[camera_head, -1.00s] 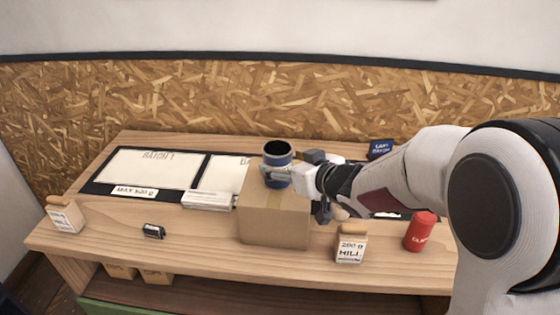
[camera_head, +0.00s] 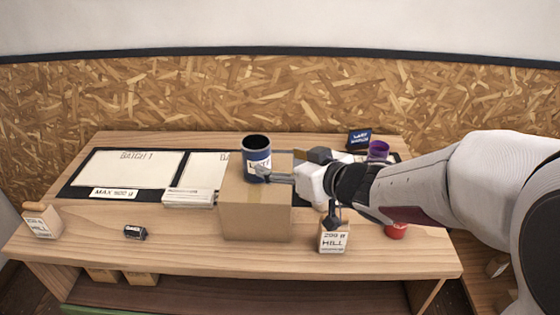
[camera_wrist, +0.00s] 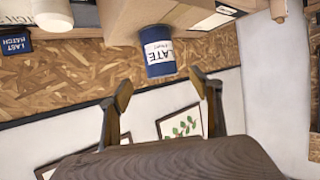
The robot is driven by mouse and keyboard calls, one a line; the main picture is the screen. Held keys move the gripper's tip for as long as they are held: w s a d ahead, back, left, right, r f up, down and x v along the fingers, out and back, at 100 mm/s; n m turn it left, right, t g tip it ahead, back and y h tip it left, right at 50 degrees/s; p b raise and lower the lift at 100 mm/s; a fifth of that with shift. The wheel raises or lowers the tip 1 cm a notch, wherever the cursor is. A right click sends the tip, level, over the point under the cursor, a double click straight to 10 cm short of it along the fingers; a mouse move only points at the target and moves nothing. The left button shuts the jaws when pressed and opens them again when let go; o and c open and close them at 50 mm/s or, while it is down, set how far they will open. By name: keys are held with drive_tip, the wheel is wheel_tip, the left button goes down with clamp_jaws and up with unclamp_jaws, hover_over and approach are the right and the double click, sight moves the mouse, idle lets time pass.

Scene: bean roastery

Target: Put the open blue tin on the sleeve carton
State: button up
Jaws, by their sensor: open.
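The blue tin (camera_head: 257,165), open at the top and with a white label, stands upright on the top of the brown sleeve carton (camera_head: 255,217). In the wrist view the picture is turned over; the tin (camera_wrist: 158,52) hangs down from the carton (camera_wrist: 122,22) there. My gripper (camera_head: 272,175) is open, at the right of the tin, over the carton's top. In the wrist view its fingertips (camera_wrist: 161,83) are apart with the tin in front of them, and nothing is held between them.
A purple cup (camera_head: 378,150) and a dark blue sign (camera_head: 359,140) are behind. A small black item (camera_head: 135,232) lies on the left.

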idle(0.8)
drive_tip(key=s+d+r+m+h, duration=0.25)
drive_tip(key=s+d+h, duration=0.2)
drive_tip(key=d, duration=0.45)
drive_tip(key=s+d+r+m+h, duration=0.1)
drive_tip(key=s+d+m+h, duration=0.3)
drive_tip(key=d, duration=0.5)
drive_tip(key=s+f+g, duration=0.2)
drive_tip(key=s, duration=0.9)
drive_tip(key=s+f+g, duration=0.2)
drive_tip(key=s+g, duration=0.1)
drive_tip(key=s, duration=0.7)
drive_tip(key=shift+s+d+f+m, duration=0.15)
drive_tip(key=shift+s+f+m, duration=0.2)
drive_tip(key=shift+s+m, duration=0.1)
